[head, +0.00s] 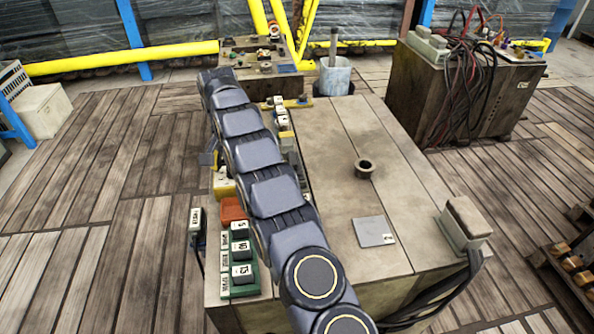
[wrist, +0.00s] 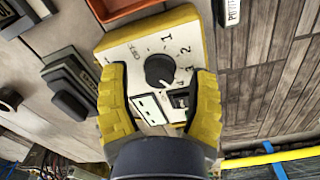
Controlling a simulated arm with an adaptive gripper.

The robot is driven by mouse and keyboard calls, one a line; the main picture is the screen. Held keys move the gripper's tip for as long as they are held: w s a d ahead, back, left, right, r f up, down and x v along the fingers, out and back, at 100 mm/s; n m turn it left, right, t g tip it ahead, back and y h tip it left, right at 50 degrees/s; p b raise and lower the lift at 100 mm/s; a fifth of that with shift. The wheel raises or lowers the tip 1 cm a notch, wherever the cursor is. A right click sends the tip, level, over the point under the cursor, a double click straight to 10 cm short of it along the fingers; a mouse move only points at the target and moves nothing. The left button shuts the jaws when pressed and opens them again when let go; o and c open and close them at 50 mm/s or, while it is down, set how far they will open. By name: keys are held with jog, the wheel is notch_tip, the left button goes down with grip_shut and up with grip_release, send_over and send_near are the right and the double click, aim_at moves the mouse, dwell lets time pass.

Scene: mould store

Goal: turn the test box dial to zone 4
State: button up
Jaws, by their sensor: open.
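The test box (wrist: 120,50) has a white face and yellow sides and fills the middle of the wrist view. Its black dial (wrist: 158,70) has marks OFF, 1, 2, 3 and 4 around it; I cannot tell surely which mark it points to. Below the dial are a white label and a dark switch. My gripper (wrist: 161,76) is open, with one yellow finger on each side of the dial and a gap to it on both sides. In the head view my arm hides most of the box; a yellow and white part (head: 224,187) shows left of it.
An orange tray (head: 232,210) sits close to the box, with a green tray (head: 238,291) of numbered blocks nearer. On the bench are a dark ring-shaped cup (head: 364,168), a grey plate (head: 374,231) and a cabled box (head: 466,221). The bench top right of my arm is mostly clear.

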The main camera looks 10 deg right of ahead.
jog(key=n, duration=0.6)
jog(key=shift+n, duration=0.4)
jog(key=n, duration=0.6)
jog(key=shift+d, duration=0.1)
jog(key=n, duration=0.6)
jog(key=shift+n, duration=0.4)
jog(key=n, duration=0.3)
jog(key=shift+n, duration=0.4)
jog(key=n, duration=0.3)
jog(key=shift+n, duration=0.3)
notch_tip(320, 180, up, 7)
jog(key=shift+r, duration=0.1)
jog(key=shift+s+d+r, duration=0.15)
jog(key=shift+d+r, duration=0.05)
jog(key=shift+r, duration=0.3)
jog(key=s+d+r+m, duration=0.3)
jog(key=s+d+m, duration=0.1)
jog(key=s, duration=0.3)
jog(key=s+d+r+m, duration=0.3)
jog(key=s+m, duration=0.2)
jog(key=s, duration=0.3)
jog(key=s+d+r+m+g, duration=0.1)
jog(key=s+d+r+m, duration=0.2)
jog(key=s, duration=0.4)
jog(key=shift+s+d+m, duration=0.2)
jog(key=shift+d+m, duration=0.65)
jog(key=shift+m, duration=0.05)
jog(key=shift+s, duration=0.1)
